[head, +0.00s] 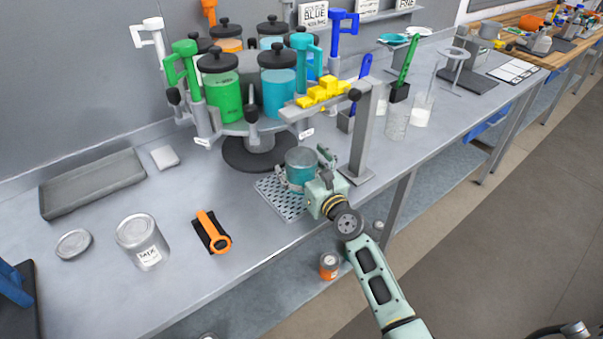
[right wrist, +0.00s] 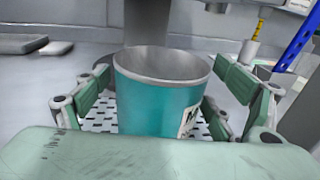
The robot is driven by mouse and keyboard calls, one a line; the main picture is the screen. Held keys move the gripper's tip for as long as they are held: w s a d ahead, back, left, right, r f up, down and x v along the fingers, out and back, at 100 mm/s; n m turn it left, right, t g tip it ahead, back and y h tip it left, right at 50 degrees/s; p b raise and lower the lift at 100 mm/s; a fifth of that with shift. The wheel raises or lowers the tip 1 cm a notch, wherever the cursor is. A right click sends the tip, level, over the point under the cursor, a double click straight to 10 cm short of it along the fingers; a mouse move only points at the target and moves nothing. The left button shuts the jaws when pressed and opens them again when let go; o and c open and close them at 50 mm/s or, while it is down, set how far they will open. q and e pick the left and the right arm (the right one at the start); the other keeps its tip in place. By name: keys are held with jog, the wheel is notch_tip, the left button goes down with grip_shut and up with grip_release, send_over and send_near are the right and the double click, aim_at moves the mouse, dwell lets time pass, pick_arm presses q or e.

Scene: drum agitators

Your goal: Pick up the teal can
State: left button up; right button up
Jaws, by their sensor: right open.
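The teal can (head: 300,163) stands upright on a perforated grate (head: 268,194) under the carousel's front edge. It is open at the top and looks empty inside in the right wrist view (right wrist: 158,98), with a white label at its right side. My right gripper (head: 311,174) is at the can from the front right. Its green fingers (right wrist: 165,85) are open, one on each side of the can, with a visible gap at least on the left. The can's lower part is hidden by the gripper's palm. My left gripper is not in view.
A carousel of colour canisters (head: 223,95) stands behind the can. A grey post (head: 361,140) with a yellow-topped arm rises just right of it. A silver can (head: 142,242), a lid (head: 73,244) and an orange-handled tool (head: 212,232) lie left on the bench.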

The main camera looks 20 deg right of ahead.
jog(key=c, duration=1.3)
jog(key=shift+c, duration=1.4)
jog(key=shift+r, duration=0.2)
